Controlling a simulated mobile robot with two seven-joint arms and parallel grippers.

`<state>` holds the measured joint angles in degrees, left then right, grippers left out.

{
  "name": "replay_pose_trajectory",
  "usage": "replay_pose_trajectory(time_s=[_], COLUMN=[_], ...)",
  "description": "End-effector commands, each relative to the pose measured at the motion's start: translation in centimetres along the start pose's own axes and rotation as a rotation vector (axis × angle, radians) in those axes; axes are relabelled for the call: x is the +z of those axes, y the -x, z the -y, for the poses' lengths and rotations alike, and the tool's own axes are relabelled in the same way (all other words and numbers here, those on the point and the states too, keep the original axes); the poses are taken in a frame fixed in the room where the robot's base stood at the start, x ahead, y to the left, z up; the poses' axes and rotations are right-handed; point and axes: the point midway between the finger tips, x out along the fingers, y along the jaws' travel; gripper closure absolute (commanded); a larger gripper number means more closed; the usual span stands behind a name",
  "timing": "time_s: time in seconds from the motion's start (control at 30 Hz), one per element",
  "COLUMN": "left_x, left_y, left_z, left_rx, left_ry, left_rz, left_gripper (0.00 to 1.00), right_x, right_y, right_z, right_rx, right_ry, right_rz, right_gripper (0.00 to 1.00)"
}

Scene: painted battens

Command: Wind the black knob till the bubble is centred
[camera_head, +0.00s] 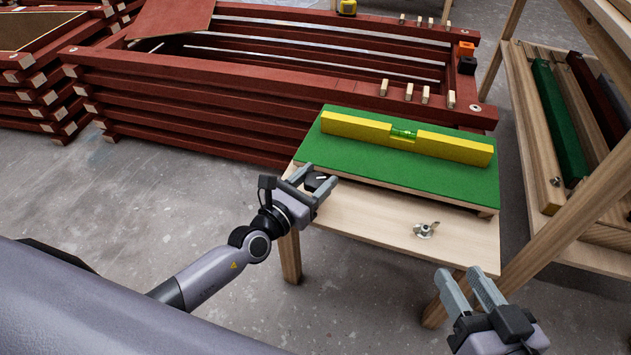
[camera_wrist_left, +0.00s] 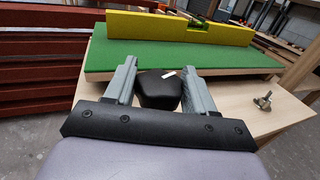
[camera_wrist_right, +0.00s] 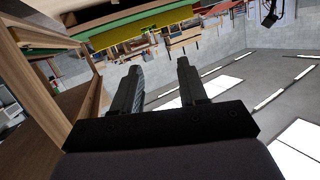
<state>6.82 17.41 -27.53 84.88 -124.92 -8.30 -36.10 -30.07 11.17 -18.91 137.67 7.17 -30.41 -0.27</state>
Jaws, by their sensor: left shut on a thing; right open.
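The black knob (camera_wrist_left: 160,90) with a white mark on top sits at the left front of the green board (camera_head: 350,160). My left gripper (camera_head: 322,184) is shut on the knob, one finger on each side; the knob also shows in the head view (camera_head: 318,181). A yellow level (camera_head: 455,147) lies across the board, its green vial (camera_head: 404,133) in the middle. The bubble is too small for me to tell where it stands. My right gripper (camera_head: 474,288) is open and empty in front of the table, apart from everything.
A metal wing nut (camera_head: 426,230) stands on the bare front of the wooden table (camera_head: 370,222). Stacked red battens (camera_head: 200,95) stand behind and left.

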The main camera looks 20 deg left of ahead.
Motion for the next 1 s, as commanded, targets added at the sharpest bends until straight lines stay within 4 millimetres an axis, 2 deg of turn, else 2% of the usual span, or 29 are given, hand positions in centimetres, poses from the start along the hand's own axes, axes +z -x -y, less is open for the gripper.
replay_pose_trajectory(time_s=[0.33,1.0], left_x=[-0.2,0.0], left_y=[0.0,-0.1], left_z=[-0.2,-0.3], left_rx=[-0.148,-0.431], left_ry=[-0.011,-0.009], left_rz=[-0.003,-0.002], left_gripper=[0.76,0.76], right_x=[0.1,-0.5], right_y=[0.9,1.2], right_z=[-0.5,-0.7], right_rx=[0.024,0.035], right_ry=[0.070,0.097], right_rz=[-0.041,-0.068], right_gripper=[0.57,0.57])
